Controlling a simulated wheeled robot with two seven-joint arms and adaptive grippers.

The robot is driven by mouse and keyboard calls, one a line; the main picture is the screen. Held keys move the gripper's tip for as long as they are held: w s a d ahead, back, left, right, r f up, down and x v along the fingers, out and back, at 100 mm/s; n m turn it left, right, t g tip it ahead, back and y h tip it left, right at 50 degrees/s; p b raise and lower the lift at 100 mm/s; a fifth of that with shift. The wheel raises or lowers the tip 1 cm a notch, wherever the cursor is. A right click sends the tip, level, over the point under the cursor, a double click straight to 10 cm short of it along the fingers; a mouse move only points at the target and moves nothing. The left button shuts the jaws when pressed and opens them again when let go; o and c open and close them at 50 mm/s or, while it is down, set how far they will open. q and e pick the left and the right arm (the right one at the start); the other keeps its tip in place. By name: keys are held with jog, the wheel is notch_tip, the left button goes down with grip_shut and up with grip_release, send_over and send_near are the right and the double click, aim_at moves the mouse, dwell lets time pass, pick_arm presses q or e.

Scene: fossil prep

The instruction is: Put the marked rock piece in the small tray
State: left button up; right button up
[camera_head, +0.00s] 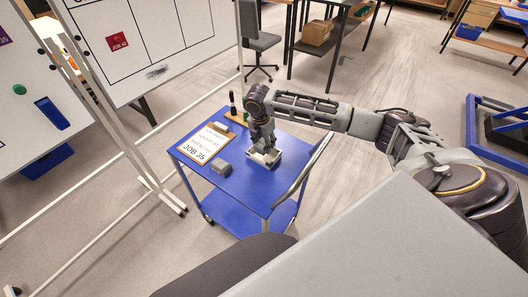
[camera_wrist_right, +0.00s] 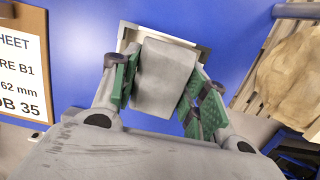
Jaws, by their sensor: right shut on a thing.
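My right gripper (camera_head: 264,147) is over the blue cart, at the small tray (camera_head: 274,161). In the right wrist view its green-padded fingers (camera_wrist_right: 165,90) are shut on a grey rock piece (camera_wrist_right: 163,75). The metal rim of the small tray (camera_wrist_right: 128,29) shows behind the rock; I cannot tell whether the rock touches the tray floor. No mark shows on the visible faces. Another grey block (camera_head: 221,167) lies on the cart beside the clipboard, left of the tray. My left gripper is not in view.
The blue cart (camera_head: 235,185) holds a clipboard (camera_head: 205,143) reading JOB 35, and a dark upright bottle-like item (camera_head: 233,105) at its back. A handle rail (camera_head: 303,172) runs along the cart's right side. Whiteboards (camera_head: 150,40) on stands are at the left.

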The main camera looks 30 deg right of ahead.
aim_at(263, 142)
jog(key=shift+f, duration=0.2)
jog(key=shift+f, duration=2.5)
jog(key=shift+f, duration=0.1)
jog(key=o, duration=1.3)
jog(key=shift+c, duration=0.2)
jog(key=r, duration=0.4)
jog(key=a+r, duration=0.1)
jog(key=r, duration=0.7)
jog(key=shift+s+a, duration=0.35)
